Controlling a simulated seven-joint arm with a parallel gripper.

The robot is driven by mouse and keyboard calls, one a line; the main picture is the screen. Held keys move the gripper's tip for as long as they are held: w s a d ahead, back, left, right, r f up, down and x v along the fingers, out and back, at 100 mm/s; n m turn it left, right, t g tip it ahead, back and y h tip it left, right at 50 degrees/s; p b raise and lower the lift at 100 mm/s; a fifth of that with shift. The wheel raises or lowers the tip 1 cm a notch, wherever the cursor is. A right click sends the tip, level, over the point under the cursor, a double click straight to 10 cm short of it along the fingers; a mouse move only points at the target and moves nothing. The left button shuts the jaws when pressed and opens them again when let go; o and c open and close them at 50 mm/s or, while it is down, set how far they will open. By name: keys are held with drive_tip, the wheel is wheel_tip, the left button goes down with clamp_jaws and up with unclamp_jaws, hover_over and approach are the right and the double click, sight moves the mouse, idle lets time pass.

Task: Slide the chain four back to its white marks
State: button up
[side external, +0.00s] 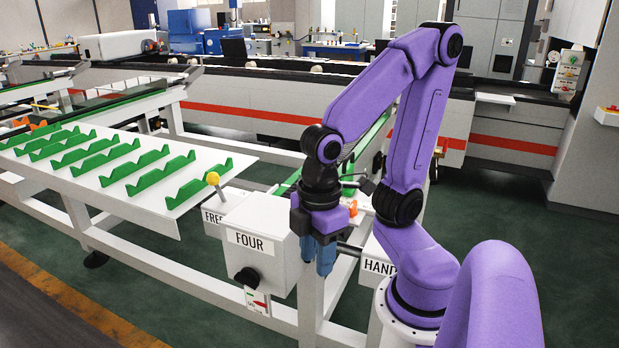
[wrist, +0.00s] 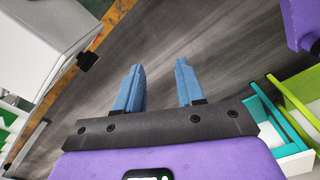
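A white box labelled FOUR (side external: 256,262) is mounted on the rack frame in the side external view, with a black knob (side external: 247,276) on its front. A white housing with a black knob, likely the same box, shows at the upper left of the wrist view (wrist: 40,45). My gripper (side external: 318,262) points down just right of the FOUR box. In the wrist view its two blue fingers (wrist: 158,82) stand apart with nothing between them. I cannot make out the chain itself or its white marks; the arm and box hide part of the rack there.
A white rack table (side external: 110,205) with rows of green V-shaped holders (side external: 160,170) lies left. A yellow-ball lever (side external: 212,178) stands behind the FOUR box, near a FREE label (side external: 213,217). A HAND label (side external: 379,266) is right. Teal (wrist: 275,115) and green (wrist: 300,105) trays lie right in the wrist view.

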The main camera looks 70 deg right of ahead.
drive_tip(key=w+d+r+m, duration=0.2)
drive_tip(key=w, duration=0.5)
drive_tip(key=w+d+r+m, duration=0.2)
drive_tip(key=w, duration=0.5)
drive_tip(key=w+d+r+m, duration=0.15)
drive_tip(key=w+d, duration=0.25)
drive_tip(key=d, duration=0.4)
drive_tip(key=w+d+r+m, duration=0.1)
drive_tip(key=w+d+m, duration=0.15)
drive_tip(key=d, duration=0.55)
drive_tip(key=w+d+r+m, duration=0.15)
drive_tip(key=w+d, duration=0.25)
drive_tip(key=d, duration=0.5)
drive_tip(key=s+d+m, duration=0.3)
drive_tip(key=s+d, duration=0.1)
drive_tip(key=d, duration=0.9)
drive_tip(key=shift+n, duration=0.25)
wheel_tip(320, 180, down, 16)
drive_tip(key=shift+d+f, duration=0.1)
drive_tip(key=shift+f, duration=0.1)
clamp_jaws()
